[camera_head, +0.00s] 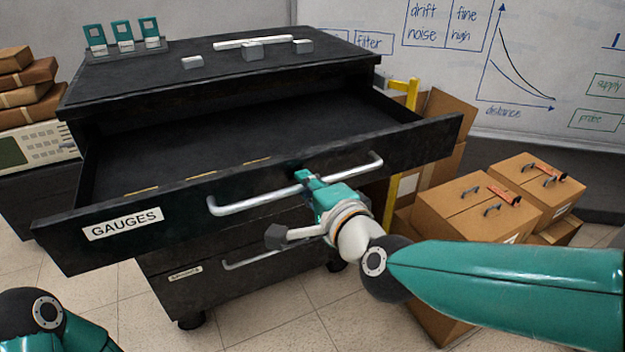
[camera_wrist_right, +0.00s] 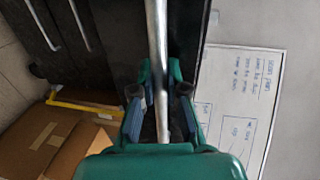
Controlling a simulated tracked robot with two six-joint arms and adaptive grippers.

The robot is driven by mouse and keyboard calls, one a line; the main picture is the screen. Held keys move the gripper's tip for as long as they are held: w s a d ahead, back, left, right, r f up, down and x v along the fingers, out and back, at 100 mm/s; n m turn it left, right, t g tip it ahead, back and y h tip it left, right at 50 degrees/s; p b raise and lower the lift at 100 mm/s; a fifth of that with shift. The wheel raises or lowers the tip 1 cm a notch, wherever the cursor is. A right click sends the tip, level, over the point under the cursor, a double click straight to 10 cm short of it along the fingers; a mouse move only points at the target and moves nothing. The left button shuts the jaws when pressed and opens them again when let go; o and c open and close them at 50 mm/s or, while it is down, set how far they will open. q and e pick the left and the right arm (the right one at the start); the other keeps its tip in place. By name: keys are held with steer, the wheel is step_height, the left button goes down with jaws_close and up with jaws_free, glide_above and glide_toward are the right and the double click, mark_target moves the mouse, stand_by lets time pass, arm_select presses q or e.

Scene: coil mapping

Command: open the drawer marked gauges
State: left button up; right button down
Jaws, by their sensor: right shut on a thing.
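The drawer marked GAUGES (camera_head: 122,224) is the top drawer of a black cabinet (camera_head: 205,73). It is pulled well out, and its inside looks empty apart from a few small yellowish strips. A long silver handle (camera_head: 245,202) runs along its front. My right gripper (camera_head: 308,182) is shut on this handle near its middle. In the right wrist view the handle (camera_wrist_right: 155,35) passes between the two green fingers (camera_wrist_right: 160,95). My left gripper is not in view; only part of my left arm shows at the lower left.
A lower drawer with its own handle (camera_head: 250,260) is closed. Cardboard boxes (camera_head: 465,215) stand at the right, near a yellow post (camera_head: 391,190). Stacked brown parcels (camera_head: 30,82) sit on a device at the left. Small green-framed items (camera_head: 122,33) stand on the cabinet top.

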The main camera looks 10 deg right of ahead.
steer(key=shift+s+f, duration=0.1)
steer(key=shift+f, duration=0.15)
steer(key=c, duration=1.2)
jaws_free()
steer(key=shift+r, duration=0.1)
steer(key=shift+s+d+r, duration=0.1)
steer(key=shift+s+r, duration=0.05)
steer(key=shift+s, duration=0.05)
steer(key=v, duration=1.1)
steer(key=shift+s, duration=0.2)
